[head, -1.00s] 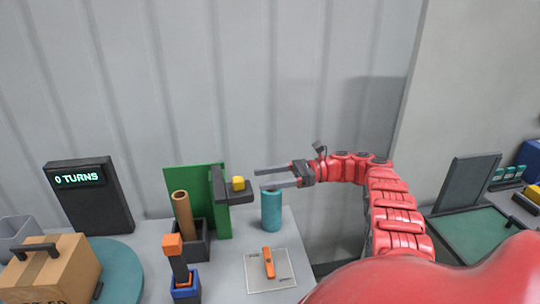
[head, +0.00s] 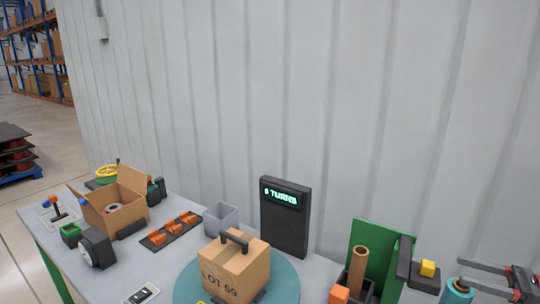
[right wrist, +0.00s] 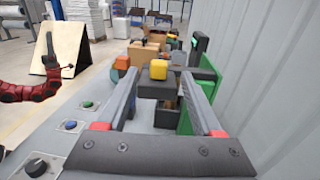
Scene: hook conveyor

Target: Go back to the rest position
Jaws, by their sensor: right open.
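My right gripper (head: 482,278) shows at the right edge of the head view, fingers apart and pointing left. It is near a dark bracket with a yellow block (head: 428,268) and above a teal cylinder (head: 458,291), with nothing seen between its fingers. In the right wrist view the open fingers (right wrist: 159,78) frame the yellow block (right wrist: 158,69) on its dark bracket, which appears beyond them; I cannot tell the gap. A red arm, likely my left, shows at the left of that view with a dark gripper (right wrist: 50,52) pointing up. The left gripper is outside the head view.
The table holds a box with a handle (head: 236,273) on a teal disc (head: 287,284), a black display (head: 285,216), a grey bin (head: 220,218), an open carton (head: 128,206) and a green panel (head: 398,250). A ribbed wall stands behind.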

